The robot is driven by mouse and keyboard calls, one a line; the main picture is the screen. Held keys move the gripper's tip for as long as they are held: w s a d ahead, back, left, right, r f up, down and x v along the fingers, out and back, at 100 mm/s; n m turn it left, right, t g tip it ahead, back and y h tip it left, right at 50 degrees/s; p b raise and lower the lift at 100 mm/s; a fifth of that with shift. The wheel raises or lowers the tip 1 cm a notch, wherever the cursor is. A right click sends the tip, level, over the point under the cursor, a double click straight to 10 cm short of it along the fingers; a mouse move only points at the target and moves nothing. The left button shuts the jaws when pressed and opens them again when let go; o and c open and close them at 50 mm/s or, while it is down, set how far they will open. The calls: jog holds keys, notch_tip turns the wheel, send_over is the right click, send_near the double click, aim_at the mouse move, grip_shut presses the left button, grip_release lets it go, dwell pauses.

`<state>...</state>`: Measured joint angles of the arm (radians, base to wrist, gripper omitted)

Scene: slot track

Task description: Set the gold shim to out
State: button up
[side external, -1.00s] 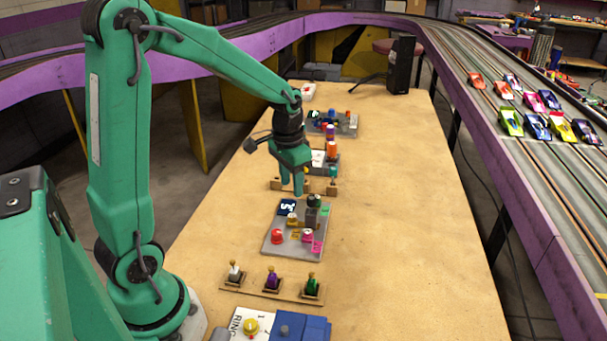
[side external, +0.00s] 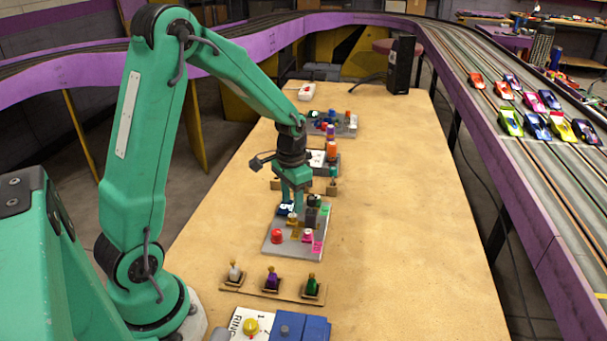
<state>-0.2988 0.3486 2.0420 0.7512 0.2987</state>
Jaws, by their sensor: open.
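A grey plate (side external: 275,250) lies on the table below my gripper. It carries a small gold piece (side external: 292,220), which I take to be the gold shim, with a gold patch on the plate in front of it. A dark grey block (side external: 311,217) stands right of the gold piece. My gripper (side external: 292,208) points down with its jaws open, just above and behind the gold piece. The fingers partly hide the back of the plate and its blue label. I cannot tell whether they touch the gold piece.
On the plate are also a red button (side external: 277,236), a pink piece (side external: 308,236) and a green piece (side external: 325,210). A wooden strip (side external: 272,289) with white, purple and green pegs lies nearer. More fixtures stand behind. The table's right side is clear.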

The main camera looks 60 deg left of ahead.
aim_at(292, 216)
jog(key=shift+f, duration=2.2)
grip_shut()
